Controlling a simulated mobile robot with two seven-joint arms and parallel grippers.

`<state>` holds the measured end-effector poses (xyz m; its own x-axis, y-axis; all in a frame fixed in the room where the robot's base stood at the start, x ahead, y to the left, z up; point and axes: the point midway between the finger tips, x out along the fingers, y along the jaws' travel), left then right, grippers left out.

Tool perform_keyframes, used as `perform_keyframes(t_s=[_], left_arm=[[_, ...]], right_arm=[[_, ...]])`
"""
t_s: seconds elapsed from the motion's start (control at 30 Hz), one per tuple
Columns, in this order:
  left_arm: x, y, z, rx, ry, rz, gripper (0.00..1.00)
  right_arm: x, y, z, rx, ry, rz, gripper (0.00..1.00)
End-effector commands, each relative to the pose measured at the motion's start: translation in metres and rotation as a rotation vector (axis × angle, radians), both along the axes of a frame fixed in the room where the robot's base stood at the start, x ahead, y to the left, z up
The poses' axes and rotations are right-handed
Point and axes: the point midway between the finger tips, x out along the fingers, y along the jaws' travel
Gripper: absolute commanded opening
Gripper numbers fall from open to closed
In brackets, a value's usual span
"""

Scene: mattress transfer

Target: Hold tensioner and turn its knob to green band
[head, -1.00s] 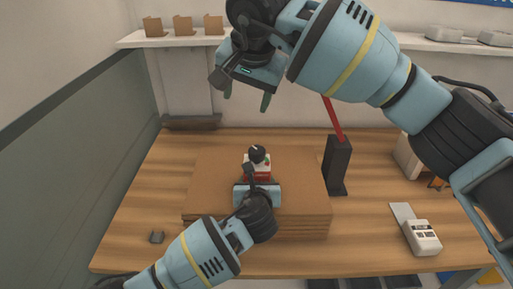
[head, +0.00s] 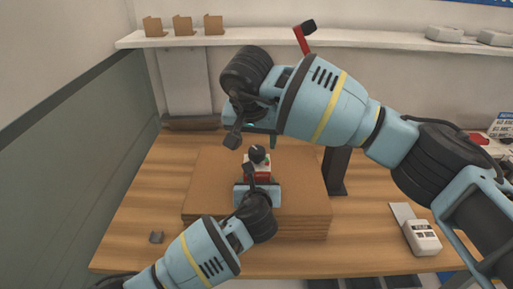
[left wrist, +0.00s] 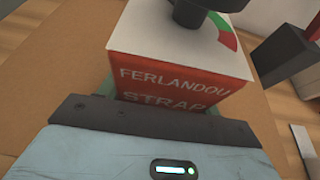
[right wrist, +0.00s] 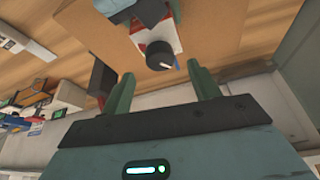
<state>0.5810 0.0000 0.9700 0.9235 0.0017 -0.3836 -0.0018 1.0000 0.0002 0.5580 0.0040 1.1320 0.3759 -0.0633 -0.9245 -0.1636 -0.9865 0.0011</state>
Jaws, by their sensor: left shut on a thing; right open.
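The tensioner is a red and white box (head: 258,172) with a black knob (head: 257,153) on top. It stands on the stacked cardboard (head: 305,180). My left gripper (head: 257,188) is shut on its near end; the left wrist view shows the red face (left wrist: 175,85) lettered "FERLANDOU STRAP". Green and red dial bands (left wrist: 227,32) show beside the knob there. My right gripper is open above and behind the tensioner; its fingertips are mostly hidden in the head view. In the right wrist view, the knob (right wrist: 160,54) with its white pointer lies ahead between the open fingers (right wrist: 163,80), apart from them.
A black post (head: 337,172) stands right of the cardboard; a red lever (head: 302,40) with a black end shows above my right arm. A white handheld device (head: 422,237) lies at the right. A shelf (head: 370,41) runs along the back wall.

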Motion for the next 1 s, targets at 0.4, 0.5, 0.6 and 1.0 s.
perform_keyframes(t_s=[0.4,0.5,0.6,1.0], left_arm=[[0.001,-0.001,0.004,-0.002,-0.008,-0.001,0.08],[0.001,-0.001,0.004,-0.002,-0.008,-0.001,0.08],[0.001,-0.001,0.004,-0.002,-0.008,-0.001,0.08],[0.001,-0.001,0.004,-0.002,-0.008,-0.001,0.08]], right_arm=[[0.017,-0.002,-0.039,0.001,-0.002,0.0,0.61],[0.017,-0.003,-0.041,0.0,-0.003,0.0,0.61],[0.017,-0.003,-0.041,0.0,-0.003,0.0,0.61],[0.017,-0.002,-0.04,0.001,-0.002,0.0,0.21]])
